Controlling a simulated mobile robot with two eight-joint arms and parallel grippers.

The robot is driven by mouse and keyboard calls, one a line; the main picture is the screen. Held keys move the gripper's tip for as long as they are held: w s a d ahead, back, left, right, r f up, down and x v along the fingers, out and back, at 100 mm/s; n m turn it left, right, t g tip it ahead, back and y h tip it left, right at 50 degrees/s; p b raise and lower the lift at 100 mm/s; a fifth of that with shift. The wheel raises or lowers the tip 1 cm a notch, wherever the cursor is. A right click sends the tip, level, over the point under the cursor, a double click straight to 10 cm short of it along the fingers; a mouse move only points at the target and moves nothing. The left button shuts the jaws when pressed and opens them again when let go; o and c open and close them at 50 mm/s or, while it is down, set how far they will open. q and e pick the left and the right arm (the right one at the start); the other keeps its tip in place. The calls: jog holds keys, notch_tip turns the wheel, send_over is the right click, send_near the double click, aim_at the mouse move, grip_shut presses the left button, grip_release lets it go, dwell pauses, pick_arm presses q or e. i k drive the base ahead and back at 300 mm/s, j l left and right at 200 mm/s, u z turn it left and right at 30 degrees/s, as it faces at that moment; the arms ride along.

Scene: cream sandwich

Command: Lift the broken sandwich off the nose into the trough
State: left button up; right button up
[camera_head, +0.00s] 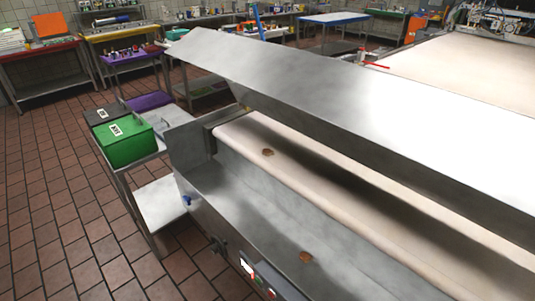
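A small brown sandwich piece (268,152) lies on the cream belt, near its left end and close to the rounded front nose (318,195). It is too small to tell whether it is broken. A second small brown piece (305,257) lies lower down in the steel trough (235,205), near its front wall. The trough runs along the front of the belt, below the nose. Neither of my grippers is in view.
A sloping steel cover (330,95) hangs over the back of the belt. A green box (125,142) and a dark box (104,115) stand on a steel cart at the left. A control panel (258,280) is on the machine's front. Tiled floor lies open at the left.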

aim_at(266, 152)
jog(key=i+j, duration=0.25)
jog(key=j, duration=0.2)
jog(key=i+j, duration=0.25)
jog(key=j, duration=0.15)
jog(key=i+j, duration=0.25)
jog(key=j, duration=0.2)
jog(key=i+j, duration=0.25)
jog(key=j, duration=0.15)
